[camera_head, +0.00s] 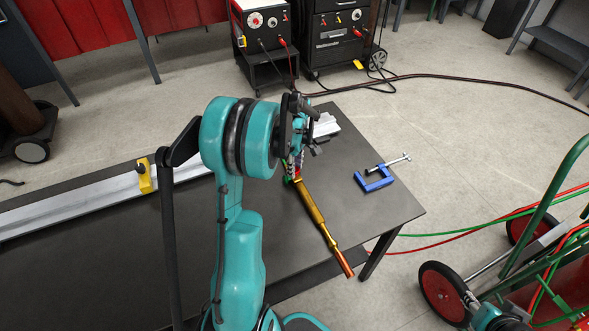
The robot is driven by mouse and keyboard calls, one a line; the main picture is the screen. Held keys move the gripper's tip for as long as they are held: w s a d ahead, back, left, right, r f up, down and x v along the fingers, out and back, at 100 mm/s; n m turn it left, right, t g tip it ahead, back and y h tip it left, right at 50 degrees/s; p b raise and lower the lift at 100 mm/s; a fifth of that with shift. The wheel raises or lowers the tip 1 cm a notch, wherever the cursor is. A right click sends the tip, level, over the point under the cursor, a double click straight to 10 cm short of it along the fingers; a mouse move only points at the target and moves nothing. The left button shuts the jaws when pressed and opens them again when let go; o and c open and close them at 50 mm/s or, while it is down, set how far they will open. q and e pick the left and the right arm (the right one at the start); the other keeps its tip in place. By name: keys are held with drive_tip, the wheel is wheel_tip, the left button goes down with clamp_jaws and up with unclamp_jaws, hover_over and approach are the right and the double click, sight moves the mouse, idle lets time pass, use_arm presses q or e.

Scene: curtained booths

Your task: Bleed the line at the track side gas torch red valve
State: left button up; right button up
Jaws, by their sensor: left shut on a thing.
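The brass gas torch (312,208) lies on the dark table (375,225), its copper-coloured tip pointing toward the table's front edge. Bits of red and green show at its rear end, just under my left gripper (296,163). My left arm comes down over the table, and its gripper is shut at that rear end, seemingly on the red valve. The fingertips and most of the valve are hidden behind my wrist and the gripper's links. My right gripper is not in view.
A blue clamp (375,179) lies right of the torch. A metal piece (326,125) lies behind the gripper. A long rail with a yellow clamp (146,177) runs along the left. A green cart with red wheels (443,290) stands at right, hoses trailing. Welding machines (262,37) stand behind.

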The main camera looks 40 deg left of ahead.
use_arm(q)
drive_tip(key=m, duration=0.5)
drive_tip(key=shift+m, duration=0.5)
drive_tip(key=m, duration=0.3)
drive_tip(key=shift+m, duration=0.3)
drive_tip(key=o, duration=1.2)
drive_tip(key=shift+c, duration=0.2)
